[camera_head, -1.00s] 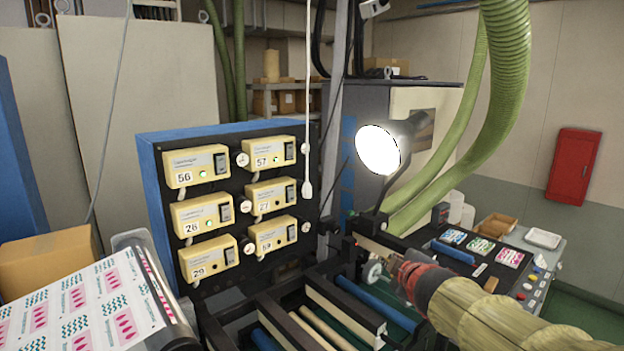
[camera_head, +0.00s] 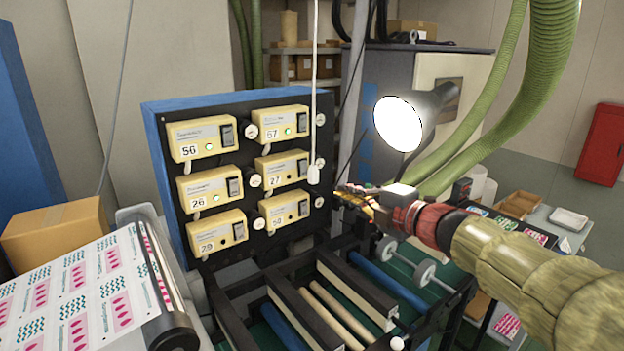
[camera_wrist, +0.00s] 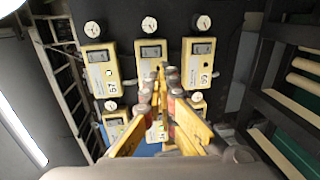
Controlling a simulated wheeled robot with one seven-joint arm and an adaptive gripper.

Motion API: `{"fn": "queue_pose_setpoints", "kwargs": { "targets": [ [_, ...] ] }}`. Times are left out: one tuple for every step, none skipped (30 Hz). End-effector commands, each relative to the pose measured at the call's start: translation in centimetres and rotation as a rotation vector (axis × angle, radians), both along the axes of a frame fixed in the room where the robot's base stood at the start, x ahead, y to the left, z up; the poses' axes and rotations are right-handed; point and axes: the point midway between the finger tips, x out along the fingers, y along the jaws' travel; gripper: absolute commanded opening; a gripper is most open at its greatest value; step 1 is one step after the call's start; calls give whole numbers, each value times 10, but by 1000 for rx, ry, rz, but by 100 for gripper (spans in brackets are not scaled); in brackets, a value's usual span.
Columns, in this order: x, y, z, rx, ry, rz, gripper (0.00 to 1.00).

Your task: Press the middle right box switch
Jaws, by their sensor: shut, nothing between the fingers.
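The middle right box (camera_head: 283,168) is a yellow box marked 27 on the dark panel. Its grey rocker switch (camera_head: 302,168) sits at its right end, and its green light is lit. In the wrist view this switch (camera_wrist: 152,53) shows just beyond my fingertips, with the lower part of its box hidden behind the fingers. My gripper (camera_head: 340,190) is shut and empty, to the right of the box and slightly lower in the head view. In the wrist view the gripper (camera_wrist: 162,70) points at the panel; contact cannot be told.
Similar boxes sit above (camera_head: 280,124) and below (camera_head: 285,208), with another column at left. A white pull cord handle (camera_head: 313,174) hangs in front of the panel near the switch. A lit lamp (camera_head: 400,122) stands above my gripper. Rollers (camera_head: 340,315) lie below.

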Motion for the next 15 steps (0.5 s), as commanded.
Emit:
{"fn": "queue_pose_setpoints", "kwargs": {
  "targets": [
    [0, 0, 0, 0, 0, 0, 0],
    [1, 0, 0, 0, 0, 0, 0],
    [2, 1, 0, 1, 1, 0, 0],
    [3, 2, -1, 0, 1, 0, 0],
    [5, 3, -1, 0, 1, 1, 0],
    [8, 6, -2, 0, 2, 2, 0],
    [11, 8, -2, 0, 1, 3, 0],
    [14, 11, -2, 1, 1, 3, 0],
    [20, 14, -3, 1, 2, 2, 0],
    [24, 17, -4, 2, 3, 2, 0],
    [29, 20, -4, 1, 3, 3, 0],
    [35, 25, -5, 1, 2, 3, 0],
    [40, 28, -6, 2, 3, 2, 0],
    [45, 32, -7, 1, 4, 3, 0],
    [52, 36, -8, 2, 4, 3, 0]
  ]
}}
